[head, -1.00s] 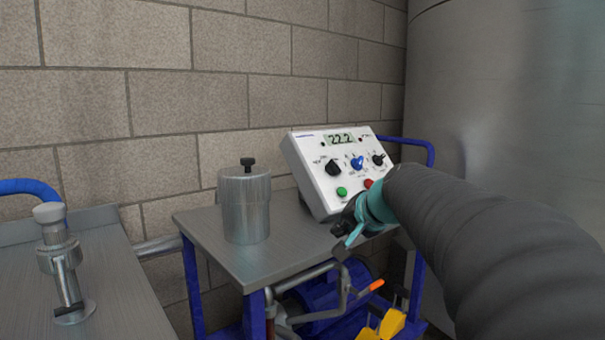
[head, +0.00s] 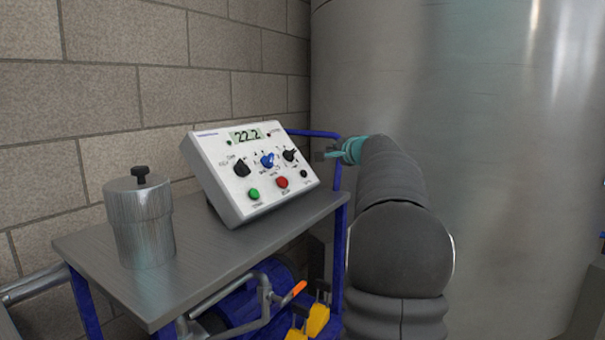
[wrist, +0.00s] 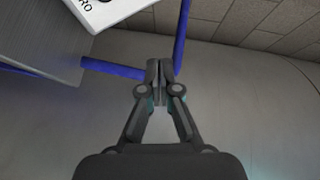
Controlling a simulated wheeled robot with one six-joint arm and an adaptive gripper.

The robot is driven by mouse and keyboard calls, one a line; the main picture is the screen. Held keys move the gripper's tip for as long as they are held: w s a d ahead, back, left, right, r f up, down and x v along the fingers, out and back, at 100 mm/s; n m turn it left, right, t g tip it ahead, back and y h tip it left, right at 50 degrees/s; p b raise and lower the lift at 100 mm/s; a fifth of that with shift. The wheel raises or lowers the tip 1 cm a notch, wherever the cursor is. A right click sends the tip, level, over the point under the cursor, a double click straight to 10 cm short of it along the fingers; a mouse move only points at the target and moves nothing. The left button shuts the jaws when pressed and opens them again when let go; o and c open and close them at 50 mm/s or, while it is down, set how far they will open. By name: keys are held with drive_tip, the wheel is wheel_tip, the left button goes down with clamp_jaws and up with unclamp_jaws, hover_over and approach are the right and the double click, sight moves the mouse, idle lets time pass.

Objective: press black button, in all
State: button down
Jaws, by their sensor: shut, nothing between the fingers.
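The white control box (head: 222,196) stands tilted back on a grey cart top, its display reading 22.2. The small black button (head: 304,174) is at the lower right of its face, right of a red button (head: 282,182) and a green button (head: 254,194). My gripper (head: 330,154) is right of the box, apart from it, in front of the tank. In the wrist view my gripper (wrist: 159,72) is shut and empty. That view shows only a corner of the box (wrist: 118,8), with part of a label; the black button cannot be made out there.
Two black knobs (head: 242,168) (head: 290,155) and a blue knob (head: 268,159) sit above the buttons. A blue rail (head: 337,215) runs close to my gripper. A metal canister (head: 140,225) stands on the cart (head: 205,262). A large steel tank (head: 500,170) fills the right.

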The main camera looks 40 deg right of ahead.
sight(304, 174)
drive_tip(key=w+a+f+b, duration=0.2)
drive_tip(key=w+f+b, duration=0.1)
drive_tip(key=w+f, duration=0.3)
drive_tip(key=shift+a, duration=0.3)
idle(0.4)
idle(1.4)
drive_tip(key=shift+w+a+f+b, duration=0.15)
drive_tip(key=shift+w+f+b, duration=0.1)
drive_tip(key=shift+w+b, duration=0.1)
drive_tip(key=shift+w+a+f+b, duration=0.1)
drive_tip(key=shift+w+f+b, duration=0.2)
drive_tip(key=shift+f+b, duration=0.05)
idle(1.0)
drive_tip(key=shift+s+r, duration=0.1)
idle(0.3)
drive_tip(key=shift+s+d+r, duration=0.2)
drive_tip(key=shift+s+r, duration=0.35)
drive_tip(key=shift+r, duration=0.1)
